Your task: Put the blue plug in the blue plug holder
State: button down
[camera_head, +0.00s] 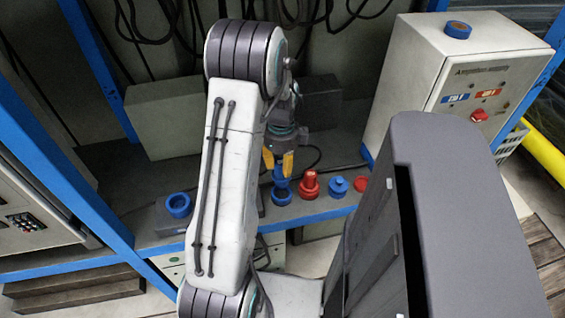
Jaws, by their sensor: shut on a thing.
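My gripper (279,165), with yellow fingers, points down over the shelf and is shut on a blue plug (281,181). Only part of the plug shows below and between the fingers. Directly beneath it on the shelf is a blue ring-shaped holder (282,198) with a dark opening. The plug's lower end overlaps the holder's rim in this view; I cannot tell whether it is inside or just above it.
To the right stand a red piece (309,186), another blue piece (338,187) and a small red piece (361,184). A blue ring (178,204) sits on a dark block at left. A control box (432,75) stands right; a grey box (164,115) stands behind.

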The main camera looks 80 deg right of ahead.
aim_at(281, 180)
jog(key=shift+f+b, duration=1.7)
jog(key=shift+f, duration=0.75)
jog(key=shift+f+b, duration=1.25)
jog(key=shift+f, duration=0.2)
dwell(0.6)
jog(key=shift+c, duration=1.8)
grip_release()
jog(key=shift+r, duration=0.1)
jog(key=shift+r+p, duration=2.8)
jog(key=shift+r, duration=0.9)
